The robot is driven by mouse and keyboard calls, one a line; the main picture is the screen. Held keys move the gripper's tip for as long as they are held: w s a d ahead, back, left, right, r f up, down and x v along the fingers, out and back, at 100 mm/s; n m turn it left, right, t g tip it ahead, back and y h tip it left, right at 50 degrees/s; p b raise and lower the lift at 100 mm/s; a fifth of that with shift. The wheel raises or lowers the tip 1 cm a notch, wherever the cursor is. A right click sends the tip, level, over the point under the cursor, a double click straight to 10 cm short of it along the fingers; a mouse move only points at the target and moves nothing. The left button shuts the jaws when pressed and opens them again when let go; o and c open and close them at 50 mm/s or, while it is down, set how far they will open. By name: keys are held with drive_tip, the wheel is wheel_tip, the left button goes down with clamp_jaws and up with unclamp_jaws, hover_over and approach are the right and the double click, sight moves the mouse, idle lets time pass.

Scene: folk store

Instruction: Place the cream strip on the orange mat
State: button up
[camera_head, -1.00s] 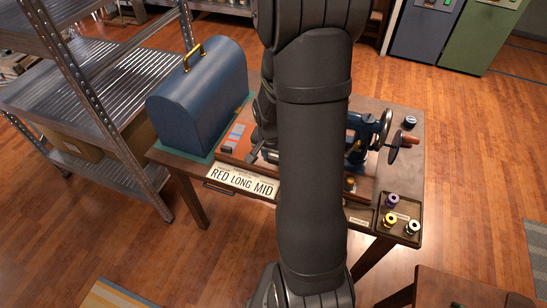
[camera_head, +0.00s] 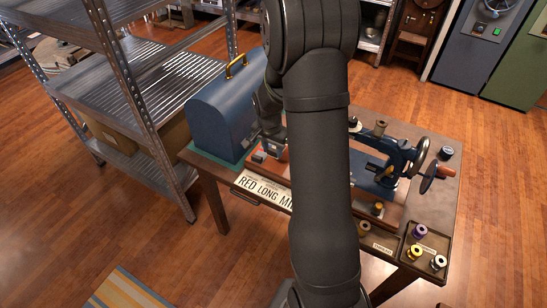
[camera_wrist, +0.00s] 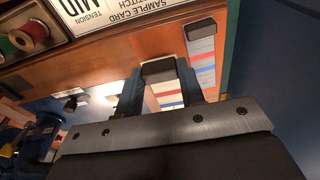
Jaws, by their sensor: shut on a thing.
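My gripper (camera_wrist: 160,85) is shut on the cream strip (camera_wrist: 168,93), which has red and blue bands and a black end block between the fingers. In the wrist view I cannot tell whether it is clear of the wooden base beneath. In the head view my gripper (camera_head: 272,142) is low over the left end of the base, beside the blue case, and the held strip is not clearly visible. A second, greyer strip (camera_wrist: 202,57) with red and blue bands and a dark end lies to the right of it.
The blue domed case (camera_head: 222,112) stands close at the left. A blue sewing machine (camera_head: 395,160) with a handwheel stands to the right. A spool tray (camera_head: 425,240) sits at the table's front right. A "RED LONG MID" card (camera_head: 262,190) lies along the front edge.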

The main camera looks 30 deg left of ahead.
sight(272, 156)
drive_tip(key=shift+f, duration=2.9)
drive_tip(key=shift+f, duration=0.2)
drive_tip(key=o, duration=0.6)
drive_tip(key=shift+c, duration=0.2)
wheel_tip(272, 156, up, 12)
drive_tip(key=s, duration=0.1)
drive_tip(key=shift+s+r, duration=0.2)
drive_tip(key=shift+s, duration=0.05)
